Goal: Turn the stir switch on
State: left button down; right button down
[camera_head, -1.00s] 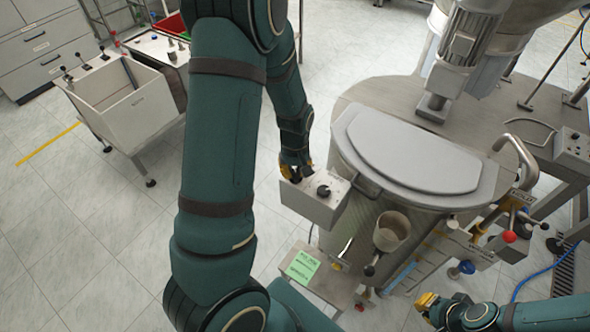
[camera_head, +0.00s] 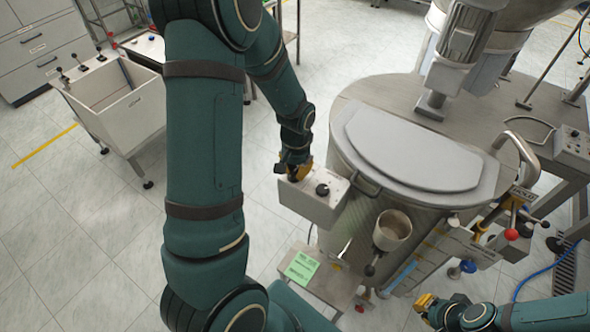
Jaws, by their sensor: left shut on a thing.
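A grey control box (camera_head: 312,203) with a black knob (camera_head: 322,189) on its top is fixed to the left side of the large round steel vessel (camera_head: 352,220). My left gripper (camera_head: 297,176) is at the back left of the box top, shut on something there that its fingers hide. I take this to be a switch on the box, but its position cannot be seen. The black knob stands clear to the right of the gripper. My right gripper (camera_head: 424,303) is at the lower right, away from the box; its fingers are too small to read.
A grey lid (camera_head: 415,150) covers the vessel. A cup-shaped funnel (camera_head: 392,229) and a valve with a red ball handle (camera_head: 511,234) are on its front. A green label (camera_head: 301,267) lies on a small stand below the box. A white sink (camera_head: 125,105) stands at the left.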

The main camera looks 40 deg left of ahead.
pick_arm(q)
jog(key=m, duration=0.4)
jog(key=shift+s+d+m, duration=0.1)
jog(key=shift+d+m, duration=0.1)
jog(key=shift+m, duration=0.1)
jog(key=shift+d+m, duration=0.15)
jog(key=shift+m, duration=2.15)
jog(key=c, duration=1)
grip_release()
notch_tip(320, 180, up, 12)
